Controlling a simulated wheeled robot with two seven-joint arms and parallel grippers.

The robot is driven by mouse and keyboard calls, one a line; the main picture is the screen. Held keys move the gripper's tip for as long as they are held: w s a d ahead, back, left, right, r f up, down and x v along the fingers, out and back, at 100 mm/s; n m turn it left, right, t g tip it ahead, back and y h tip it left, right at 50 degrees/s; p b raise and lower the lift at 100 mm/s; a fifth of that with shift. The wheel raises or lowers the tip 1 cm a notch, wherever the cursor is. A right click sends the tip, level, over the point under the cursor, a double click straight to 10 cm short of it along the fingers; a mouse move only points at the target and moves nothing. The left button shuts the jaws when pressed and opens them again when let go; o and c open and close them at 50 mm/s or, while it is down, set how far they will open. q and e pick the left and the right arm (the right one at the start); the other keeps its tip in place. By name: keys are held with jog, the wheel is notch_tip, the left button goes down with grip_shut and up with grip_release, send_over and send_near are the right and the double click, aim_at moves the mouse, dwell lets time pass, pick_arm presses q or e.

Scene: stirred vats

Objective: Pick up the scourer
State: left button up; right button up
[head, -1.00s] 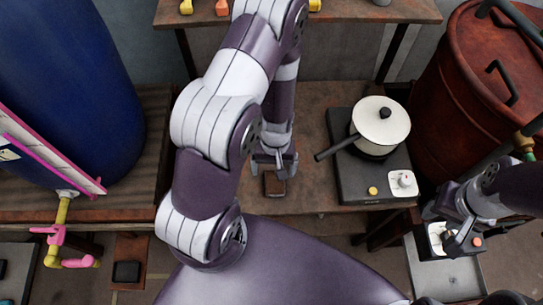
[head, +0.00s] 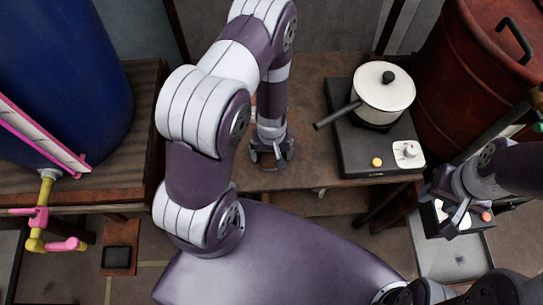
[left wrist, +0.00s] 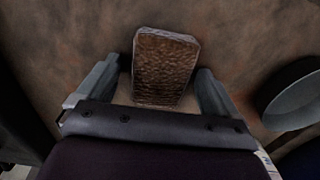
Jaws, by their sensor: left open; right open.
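The scourer (left wrist: 165,65) is a brown, rough-faced block with a paler edge, lying on the brown worktop in the left wrist view. My left gripper (head: 270,155) is open and low over the worktop. In the left wrist view its two fingers stand on either side of the scourer, with a narrow gap showing on each side. In the head view my left gripper mostly hides the scourer. My right gripper (head: 443,212) is open and empty at the right, away from the scourer.
A white pan (head: 383,92) stands on a dark hob (head: 350,150) right of my left gripper, its handle pointing towards it. A blue vat (head: 60,80) is at the left and a red vat (head: 475,85) at the right. A dark block (head: 116,257) lies at lower left.

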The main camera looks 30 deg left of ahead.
aim_at(271, 154)
pick_arm(q)
jog(key=c, duration=1.1)
jog(key=shift+c, duration=0.2)
notch_tip(271, 154, up, 5)
jog(key=p, duration=0.2)
jog(key=shift+f+p, duration=0.1)
jog(key=shift+p, duration=0.2)
jog(key=d+r+p, duration=0.1)
jog(key=d+r, duration=0.1)
jog(key=d, duration=0.1)
jog(key=d+r+p, duration=0.2)
jog(key=d, duration=0.2)
jog(key=d+r+p, duration=0.2)
jog(key=d, duration=0.1)
jog(key=shift+d+r, duration=0.15)
jog(key=shift+d, duration=0.15)
jog(key=shift+c, duration=0.7)
jog(key=shift+w+d+p, duration=0.1)
jog(key=shift+d+p, duration=0.3)
jog(key=shift+d, duration=0.15)
